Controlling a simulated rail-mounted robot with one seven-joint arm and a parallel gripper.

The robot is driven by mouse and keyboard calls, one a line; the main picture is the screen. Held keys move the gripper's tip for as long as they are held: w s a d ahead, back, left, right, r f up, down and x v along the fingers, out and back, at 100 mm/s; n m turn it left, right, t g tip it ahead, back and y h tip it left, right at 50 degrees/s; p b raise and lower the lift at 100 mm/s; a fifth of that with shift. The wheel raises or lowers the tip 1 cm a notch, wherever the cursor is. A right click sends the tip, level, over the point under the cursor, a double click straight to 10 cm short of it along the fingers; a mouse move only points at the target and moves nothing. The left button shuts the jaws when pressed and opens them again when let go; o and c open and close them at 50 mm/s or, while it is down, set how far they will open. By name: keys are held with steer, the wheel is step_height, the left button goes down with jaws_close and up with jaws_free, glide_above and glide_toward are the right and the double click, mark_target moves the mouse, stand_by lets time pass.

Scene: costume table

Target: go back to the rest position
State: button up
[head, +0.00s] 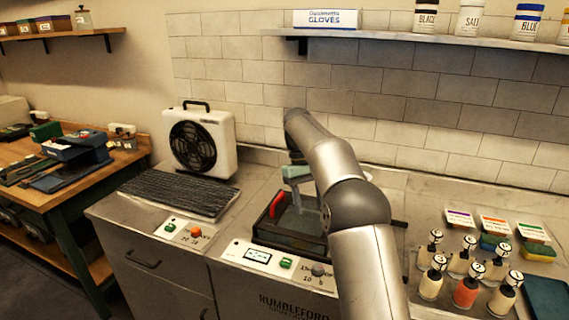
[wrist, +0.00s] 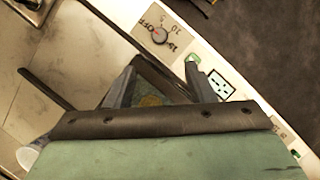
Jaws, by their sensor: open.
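My gripper (head: 311,207) hangs over a dark-rimmed basin (head: 262,236) on the middle counter unit, in the head view. My arm comes in from the lower right and hides part of the basin's right side. In the wrist view the two grey fingers of my gripper (wrist: 160,80) stand apart. No held thing shows between them. A small yellowish patch (wrist: 150,100) shows below, past the gripper's dark edge; I cannot tell what it is.
A red handle (head: 277,205) stands at the basin's left. A white fan unit (head: 221,135) stands behind a dark ribbed mat (head: 180,192). Several dropper bottles (head: 465,291) stand at the right. A shelf (head: 420,44) with jars runs above.

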steer(key=s+r+t, duration=0.2)
steer(key=s+r, duration=0.1)
steer(key=s, duration=0.7)
steer(key=s+f+m+t, duration=0.1)
steer(key=s+f, duration=0.2)
steer(key=s, duration=0.6)
steer(key=s+d+f+m+y, duration=0.1)
steer(key=s+f, duration=0.2)
steer(key=s, duration=0.6)
steer(key=s+d+f+m+t, duration=0.1)
steer(key=s+f, duration=0.3)
steer(key=s, duration=0.4)
steer(key=shift+s+m+t, duration=0.3)
steer(key=shift+s, duration=0.1)
steer(key=shift+d+f, duration=0.1)
